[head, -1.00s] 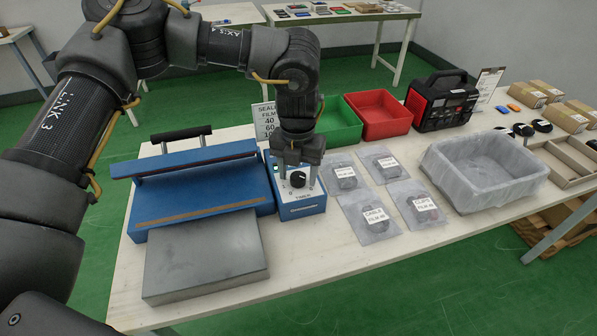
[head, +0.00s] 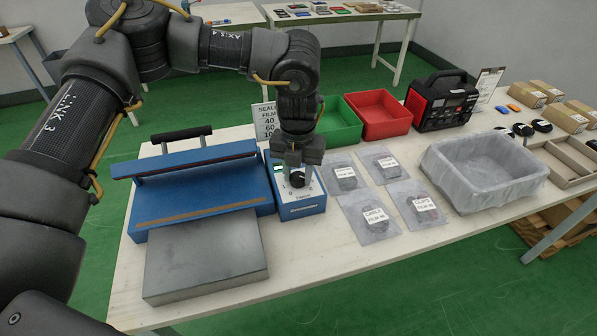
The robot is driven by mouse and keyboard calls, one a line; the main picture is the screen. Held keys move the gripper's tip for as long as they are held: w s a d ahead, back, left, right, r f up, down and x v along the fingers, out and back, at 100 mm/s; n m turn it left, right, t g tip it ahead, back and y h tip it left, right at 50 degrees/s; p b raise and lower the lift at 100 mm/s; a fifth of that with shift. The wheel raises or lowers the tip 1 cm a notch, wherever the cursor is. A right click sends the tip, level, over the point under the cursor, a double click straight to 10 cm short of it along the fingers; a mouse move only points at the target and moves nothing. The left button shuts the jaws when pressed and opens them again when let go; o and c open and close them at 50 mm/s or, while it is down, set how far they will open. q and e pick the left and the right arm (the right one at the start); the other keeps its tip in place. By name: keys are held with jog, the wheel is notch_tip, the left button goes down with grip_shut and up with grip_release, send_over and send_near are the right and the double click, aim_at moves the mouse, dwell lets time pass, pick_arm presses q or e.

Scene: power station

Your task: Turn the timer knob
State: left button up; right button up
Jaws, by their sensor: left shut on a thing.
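The timer knob (head: 298,180) is a small black dial on the sloped white face of the blue timer box (head: 301,210), which adjoins the blue film sealer (head: 197,187). My left gripper (head: 298,172) points down from above and is shut on the knob, with a finger on each side of it. The "TIMER" label shows below the knob. The gripper hides the upper part of the box's face. My right gripper is not in view.
A grey metal plate (head: 205,258) lies in front of the sealer. A sign (head: 266,121) and a green bin (head: 338,122) stand behind the timer box. Several labelled film bags (head: 368,218) lie to its right, beside a lined grey tray (head: 484,168).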

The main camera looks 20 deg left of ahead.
aim_at(299, 175)
pick_arm(q)
jog(key=shift+n, duration=1.1)
jog(key=shift+r+n+p, duration=0.1)
jog(key=shift+n+p, duration=0.4)
jog(key=shift+n, duration=0.7)
jog(key=shift+w+n+p, duration=0.1)
jog(key=shift+n+p, duration=1)
jog(key=shift+n, duration=0.7)
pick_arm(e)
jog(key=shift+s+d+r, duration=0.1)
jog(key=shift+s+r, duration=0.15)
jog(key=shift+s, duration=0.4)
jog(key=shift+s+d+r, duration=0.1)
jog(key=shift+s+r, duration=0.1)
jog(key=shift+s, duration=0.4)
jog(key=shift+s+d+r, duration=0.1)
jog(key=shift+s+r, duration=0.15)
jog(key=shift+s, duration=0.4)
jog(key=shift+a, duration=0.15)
pick_arm(q)
jog(key=o, duration=1)
jog(key=shift+d, duration=0.1)
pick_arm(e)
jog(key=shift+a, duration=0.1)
pick_arm(q)
notch_tip(299, 175, up, 11)
